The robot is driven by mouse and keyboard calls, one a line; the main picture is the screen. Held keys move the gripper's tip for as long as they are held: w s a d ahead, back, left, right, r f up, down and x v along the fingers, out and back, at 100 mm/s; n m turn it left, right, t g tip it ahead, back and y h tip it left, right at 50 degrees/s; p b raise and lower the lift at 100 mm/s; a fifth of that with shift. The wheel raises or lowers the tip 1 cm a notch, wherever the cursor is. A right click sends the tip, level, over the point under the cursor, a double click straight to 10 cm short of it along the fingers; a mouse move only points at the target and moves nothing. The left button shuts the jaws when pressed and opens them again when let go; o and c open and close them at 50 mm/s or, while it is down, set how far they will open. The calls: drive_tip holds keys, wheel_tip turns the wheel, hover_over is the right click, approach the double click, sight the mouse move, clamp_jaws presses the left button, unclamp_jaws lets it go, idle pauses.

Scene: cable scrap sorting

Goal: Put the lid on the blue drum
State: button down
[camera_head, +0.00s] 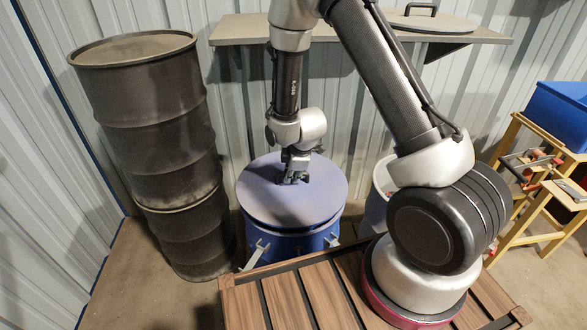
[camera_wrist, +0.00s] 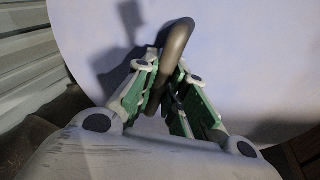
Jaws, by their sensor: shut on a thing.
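The blue drum (camera_head: 290,247) stands on the floor in the middle of the head view, behind my wooden deck. The round blue-grey lid (camera_head: 265,205) is over the drum's top and hides its opening. I cannot tell whether it is seated or a little above the rim. My gripper (camera_head: 294,180) is above the lid's middle, pointing down. In the wrist view my gripper (camera_wrist: 172,92) is shut on the lid's dark curved handle (camera_wrist: 178,40). The pale lid surface (camera_wrist: 235,60) fills most of that view.
Dark stacked drums (camera_head: 140,90) stand close on the left. A shelf (camera_head: 240,30) on the back wall holds another round lid (camera_head: 430,20) with a handle. A pale container (camera_head: 376,205) is right of the blue drum. A yellow stand (camera_head: 545,205) with a blue bin (camera_head: 560,112) is at far right.

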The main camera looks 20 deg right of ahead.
drive_tip(key=shift+f, duration=1.65)
drive_tip(key=c, duration=1.4)
unclamp_jaws()
